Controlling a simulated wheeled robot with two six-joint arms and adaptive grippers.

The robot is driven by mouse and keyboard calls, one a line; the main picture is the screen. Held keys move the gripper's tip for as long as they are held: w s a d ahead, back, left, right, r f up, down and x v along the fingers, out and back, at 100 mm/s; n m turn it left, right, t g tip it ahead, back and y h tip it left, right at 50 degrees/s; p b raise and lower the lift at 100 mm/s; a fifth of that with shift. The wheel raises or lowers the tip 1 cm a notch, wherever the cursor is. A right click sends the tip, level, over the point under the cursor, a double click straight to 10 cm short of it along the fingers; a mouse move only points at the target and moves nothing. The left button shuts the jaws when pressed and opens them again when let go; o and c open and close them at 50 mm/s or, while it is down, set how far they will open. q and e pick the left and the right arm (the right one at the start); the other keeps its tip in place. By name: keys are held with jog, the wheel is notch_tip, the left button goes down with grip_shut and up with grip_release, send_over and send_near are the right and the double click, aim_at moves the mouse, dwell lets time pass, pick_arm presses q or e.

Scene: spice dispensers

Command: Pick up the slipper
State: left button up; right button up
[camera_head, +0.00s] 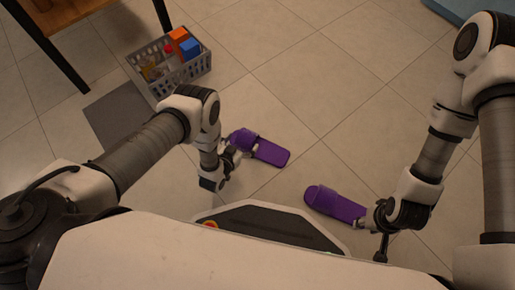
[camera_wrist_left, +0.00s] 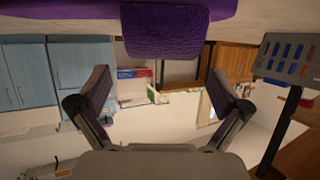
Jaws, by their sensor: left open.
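Two purple slippers lie on the tiled floor. The left slipper (camera_head: 266,150) is right beside my left gripper (camera_head: 236,160), near its strap end. The left gripper is open with nothing between its fingers. In the left wrist view, a purple strap (camera_wrist_left: 165,35) and sole edge show at the top, ahead of the spread fingers (camera_wrist_left: 160,85). The right slipper (camera_head: 333,203) lies nearer my base, its right end close to my right gripper (camera_head: 371,235). The right gripper's fingers look spread apart; whether one touches the slipper, I cannot tell.
A blue object (camera_head: 455,9) sits at the top right. The floor beyond the slippers is clear.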

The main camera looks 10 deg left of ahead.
aim_at(247, 135)
pick_arm(q)
jog(key=b+x, duration=0.1)
jog(key=x, duration=0.1)
jog(key=b+x, duration=0.2)
jog(key=shift+w+f, duration=0.2)
jog(key=shift+f, duration=0.15)
jog(key=shift+w, duration=0.25)
jog(key=shift+r, duration=0.15)
jog(key=c, duration=1.3)
jog(key=shift+o, duration=0.2)
